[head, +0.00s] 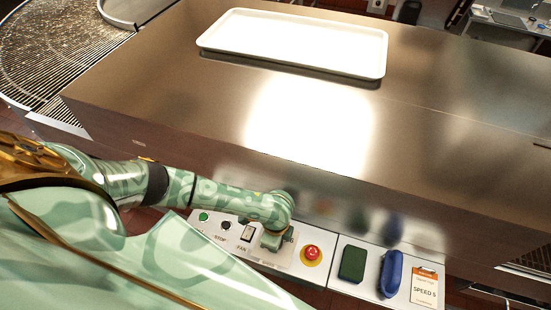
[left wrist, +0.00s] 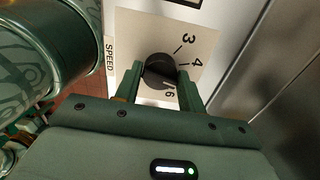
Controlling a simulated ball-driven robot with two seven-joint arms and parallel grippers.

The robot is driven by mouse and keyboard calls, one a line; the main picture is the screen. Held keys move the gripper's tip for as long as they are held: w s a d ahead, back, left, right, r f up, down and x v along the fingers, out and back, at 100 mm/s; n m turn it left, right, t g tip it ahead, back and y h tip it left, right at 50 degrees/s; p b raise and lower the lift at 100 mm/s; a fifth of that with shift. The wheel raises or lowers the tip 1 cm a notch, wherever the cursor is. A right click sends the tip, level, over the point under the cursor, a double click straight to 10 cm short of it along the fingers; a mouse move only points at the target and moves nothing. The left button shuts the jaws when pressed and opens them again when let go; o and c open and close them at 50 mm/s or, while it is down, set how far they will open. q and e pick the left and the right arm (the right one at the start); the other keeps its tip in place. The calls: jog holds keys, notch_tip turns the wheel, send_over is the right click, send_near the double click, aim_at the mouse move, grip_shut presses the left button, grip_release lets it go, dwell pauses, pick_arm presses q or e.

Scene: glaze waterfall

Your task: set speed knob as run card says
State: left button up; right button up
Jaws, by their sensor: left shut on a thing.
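The black speed knob (left wrist: 158,68) sits on a pale dial plate (left wrist: 190,38) beside the label SPEED in the left wrist view. The marks 3, 4 and 6 are readable; the part between 4 and 6 is partly covered by a finger. I cannot tell where the knob points. My left gripper (left wrist: 158,82) has its two green fingers on either side of the knob and is shut on it. In the head view my left gripper (head: 272,240) covers the knob on the control panel. The orange-edged run card (head: 424,287) at lower right appears to read SPEED 5. My right gripper is not in view.
Left of the knob are a green button (head: 203,216), a black STOP button (head: 226,225) and a FAN switch (head: 247,233). A red mushroom button (head: 312,252) is close on the right. Beyond lie a green pad (head: 352,264) and a blue object (head: 391,274). A white tray (head: 290,40) rests on the metal top.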

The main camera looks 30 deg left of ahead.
pick_arm(q)
jog(key=shift+m, duration=0.6)
jog(key=shift+p, duration=0.3)
jog(key=o, duration=0.9)
jog(key=shift+r, duration=0.1)
notch_tip(320, 180, up, 16)
jog(key=p, duration=0.5)
jog(key=shift+r, duration=0.1)
